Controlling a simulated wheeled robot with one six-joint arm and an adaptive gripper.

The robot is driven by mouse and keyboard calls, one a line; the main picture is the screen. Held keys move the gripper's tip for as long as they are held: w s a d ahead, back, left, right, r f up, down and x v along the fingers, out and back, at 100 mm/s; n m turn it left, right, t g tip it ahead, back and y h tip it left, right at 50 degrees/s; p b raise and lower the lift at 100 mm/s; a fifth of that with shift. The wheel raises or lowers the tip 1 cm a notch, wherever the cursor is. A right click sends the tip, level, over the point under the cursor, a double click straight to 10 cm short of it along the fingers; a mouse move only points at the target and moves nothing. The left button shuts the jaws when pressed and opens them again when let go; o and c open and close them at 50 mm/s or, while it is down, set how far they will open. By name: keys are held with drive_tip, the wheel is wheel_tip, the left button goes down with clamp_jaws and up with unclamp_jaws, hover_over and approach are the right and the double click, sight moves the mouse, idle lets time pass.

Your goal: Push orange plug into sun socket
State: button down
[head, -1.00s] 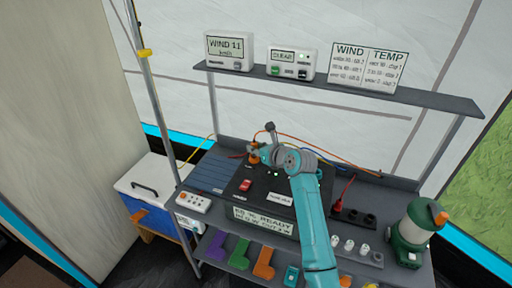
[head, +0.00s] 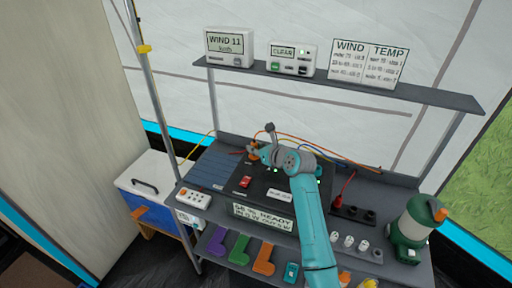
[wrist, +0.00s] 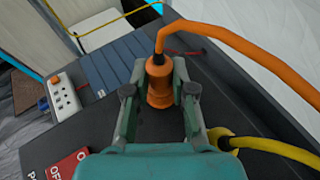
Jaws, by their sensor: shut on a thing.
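The orange plug (wrist: 159,84) stands between the fingers of my gripper (wrist: 161,92) in the wrist view, with its orange cable leaving from the top. My gripper is shut on it. In the head view my gripper (head: 257,154) holds the orange plug (head: 251,153) at the back of the dark power box (head: 260,185). The plug's lower end is hidden, so I cannot tell whether it sits in a socket. No sun mark or sun socket can be made out.
A yellow plug (wrist: 222,138) with its cable is close to the right finger. A red switch (head: 246,182) and display (head: 262,216) are on the box. A blue panel (head: 211,169) and white socket strip (head: 193,198) lie left. A green lantern (head: 412,230) stands right.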

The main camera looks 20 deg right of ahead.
drive_tip(key=shift+f, duration=0.1)
drive_tip(key=c, duration=0.9)
unclamp_jaws()
